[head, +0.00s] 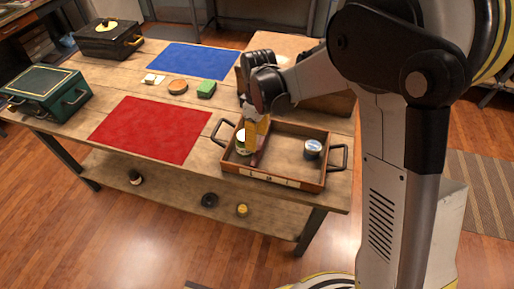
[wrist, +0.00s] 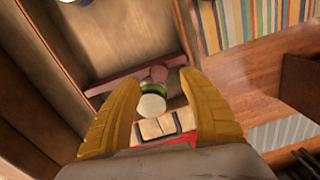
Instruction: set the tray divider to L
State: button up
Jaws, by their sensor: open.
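The wooden tray (head: 274,180) stands at the table's front right, with a black handle at each end. Its reddish-brown divider (head: 256,156) crosses it left of the middle in the head view. In the wrist view the divider (wrist: 128,78) shows just beyond my fingertips, with a round knob (wrist: 158,73) on it. A white can with a green band (head: 243,142) stands in the left compartment. It also shows between my fingers in the wrist view (wrist: 152,103). My gripper (head: 256,138) is open above the divider, pointing down; contact cannot be told.
A red mat (head: 150,128) lies left of the tray, and a blue mat (head: 193,60) farther back. A green box (head: 48,93) and a black box (head: 108,40) stand at left.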

aim_at(261, 142)
notch_tip(261, 142, down, 5)
jog(key=shift+r+b, duration=0.15)
jog(key=shift+b, duration=0.45)
grip_shut()
